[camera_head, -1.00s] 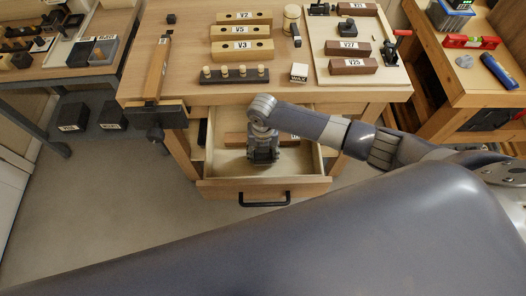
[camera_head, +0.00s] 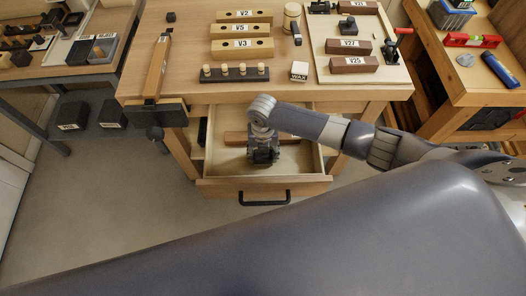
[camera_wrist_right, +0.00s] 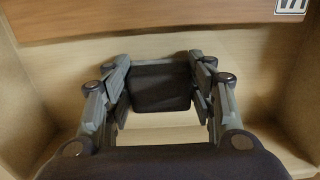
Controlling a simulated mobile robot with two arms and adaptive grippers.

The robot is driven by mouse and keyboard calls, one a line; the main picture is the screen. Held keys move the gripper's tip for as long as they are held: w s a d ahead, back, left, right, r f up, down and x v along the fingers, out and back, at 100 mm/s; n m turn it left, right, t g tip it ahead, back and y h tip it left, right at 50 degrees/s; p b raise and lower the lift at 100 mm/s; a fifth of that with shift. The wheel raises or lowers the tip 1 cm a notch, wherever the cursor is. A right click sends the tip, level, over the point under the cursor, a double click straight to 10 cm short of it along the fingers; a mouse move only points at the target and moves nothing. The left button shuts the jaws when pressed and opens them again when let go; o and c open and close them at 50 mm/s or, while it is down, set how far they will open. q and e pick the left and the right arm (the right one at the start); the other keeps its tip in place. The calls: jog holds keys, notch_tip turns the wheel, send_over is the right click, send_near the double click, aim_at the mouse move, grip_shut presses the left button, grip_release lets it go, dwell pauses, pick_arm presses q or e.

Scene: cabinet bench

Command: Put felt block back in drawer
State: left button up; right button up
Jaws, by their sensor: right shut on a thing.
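The drawer (camera_head: 225,187) under the bench top is pulled open, with a black handle on its front. My right gripper (camera_head: 263,158) reaches down into the drawer. In the right wrist view my right gripper (camera_wrist_right: 160,95) is shut on a dark block, the felt block (camera_wrist_right: 160,88), with a finger on each side of it. The block is low, over the pale drawer floor; I cannot tell whether it touches it. In the head view the gripper hides the block. My left gripper is not in view.
A brown wooden bar with a label lies in the drawer's back part (camera_wrist_right: 150,20). The bench top (camera_head: 190,70) above holds labelled V blocks, a dark peg rack (camera_head: 235,74) and a white wax block (camera_head: 299,71). Drawer walls stand close around the gripper.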

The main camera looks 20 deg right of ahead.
jog(key=shift+f, duration=0.2)
jog(key=o, duration=1.1)
jog(key=shift+o, duration=0.7)
jog(key=shift+r, duration=0.1)
jog(key=shift+r+p, duration=3.35)
jog(key=shift+r, duration=0.1)
jog(key=shift+r, duration=0.1)
